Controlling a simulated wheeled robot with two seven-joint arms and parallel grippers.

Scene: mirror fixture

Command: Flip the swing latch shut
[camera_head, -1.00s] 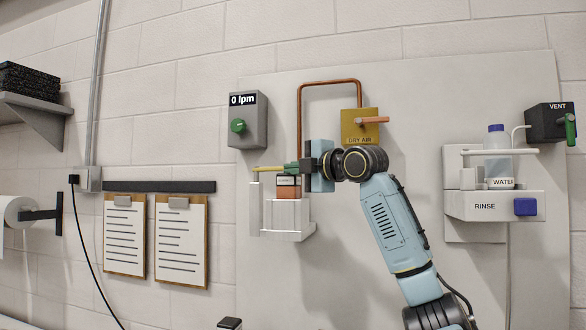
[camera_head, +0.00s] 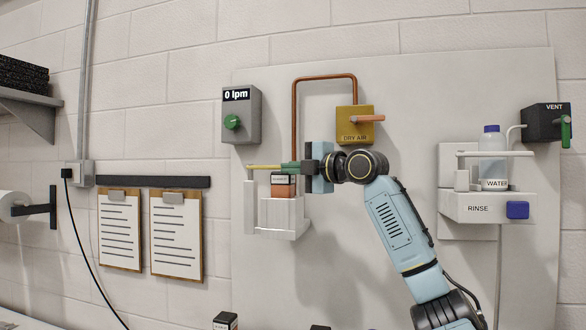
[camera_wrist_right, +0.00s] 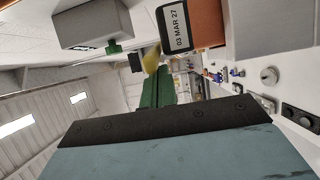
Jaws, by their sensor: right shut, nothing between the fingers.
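The holder (camera_head: 283,218) is a white bracket on the wall panel. An orange block (camera_head: 283,191) with a white label sits in it, and the block also shows in the wrist view (camera_wrist_right: 194,22). A thin yellow bar (camera_head: 264,167), which looks to be the swing latch's arm, lies about level above the holder's left post. It also shows in the wrist view (camera_wrist_right: 151,58). My right gripper (camera_head: 288,168) is shut and empty, its green fingers (camera_wrist_right: 158,88) at the bar's right end, above the block. I cannot tell whether they touch it. My left gripper is out of view.
A flow box (camera_head: 241,115) reading 0 lpm is above left. A copper pipe (camera_head: 295,110) and DRY AIR valve (camera_head: 354,122) are above the gripper. The RINSE holder (camera_head: 480,208) with a water bottle (camera_head: 492,160) is at right. Clipboards (camera_head: 176,235) hang at left.

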